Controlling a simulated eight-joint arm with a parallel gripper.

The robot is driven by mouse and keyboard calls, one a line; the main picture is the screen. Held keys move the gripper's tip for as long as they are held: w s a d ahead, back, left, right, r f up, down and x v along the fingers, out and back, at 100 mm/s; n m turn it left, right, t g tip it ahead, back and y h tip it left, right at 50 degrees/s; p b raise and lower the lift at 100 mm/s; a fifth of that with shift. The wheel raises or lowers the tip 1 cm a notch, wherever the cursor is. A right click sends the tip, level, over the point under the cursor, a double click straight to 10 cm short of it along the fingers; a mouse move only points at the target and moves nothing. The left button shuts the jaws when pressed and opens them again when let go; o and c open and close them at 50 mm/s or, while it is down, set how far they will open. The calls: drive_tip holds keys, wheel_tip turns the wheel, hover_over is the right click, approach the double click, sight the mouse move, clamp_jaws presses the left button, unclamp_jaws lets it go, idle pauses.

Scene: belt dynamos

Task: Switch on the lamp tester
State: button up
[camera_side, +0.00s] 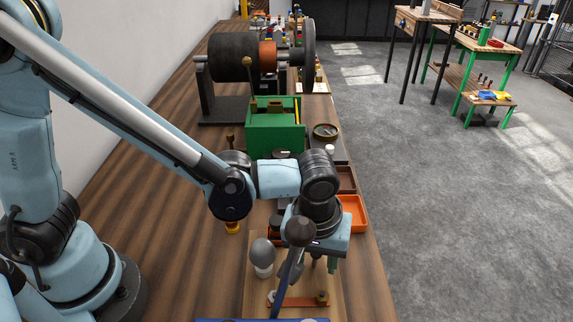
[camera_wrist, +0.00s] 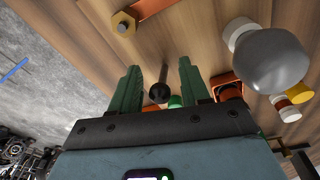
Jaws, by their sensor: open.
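The lamp tester is a wooden board (camera_side: 257,293) near the front of the bench, with a grey bulb (camera_side: 262,252) and a copper-coloured strip with a brass nut (camera_side: 322,297). In the wrist view the bulb (camera_wrist: 272,60) is at right and the brass nut (camera_wrist: 124,22) at the top. My gripper (camera_wrist: 162,72) is open, its green fingers pointing at the board. A dark round-ended handle (camera_wrist: 159,93) shows between the fingers, apparently untouched. In the side view my gripper (camera_side: 322,265) is above the board, partly hidden by a ball-topped lever (camera_side: 299,232).
A green box (camera_side: 270,135) and a large belt machine (camera_side: 234,57) stand farther back. An orange tray (camera_side: 353,213) and a round bowl (camera_side: 326,131) lie along the right edge. The blue-shafted lever stands close to the camera. Bare wood lies left of the board.

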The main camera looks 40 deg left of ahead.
wheel_tip(320, 180, up, 12)
drive_tip(key=s, duration=0.1)
drive_tip(key=shift+s+f, duration=0.15)
drive_tip(key=shift+s, duration=0.05)
drive_tip(key=shift+d, duration=0.1)
idle(0.3)
drive_tip(key=shift+w+a+r+g+h, duration=0.2)
drive_tip(key=shift+w+r+g, duration=0.1)
drive_tip(key=shift+r, duration=0.15)
drive_tip(key=shift+w+a+r+g+h, duration=0.1)
drive_tip(key=shift+w+a+r+g, duration=0.1)
drive_tip(key=shift+r+g, duration=0.15)
drive_tip(key=shift+c, duration=0.2)
drive_tip(key=shift+w+d+f, duration=0.1)
drive_tip(key=shift+d+f, duration=0.05)
drive_tip(key=shift+f, duration=2.85)
drive_tip(key=shift+d+f, duration=0.15)
drive_tip(key=shift+f, duration=2.8)
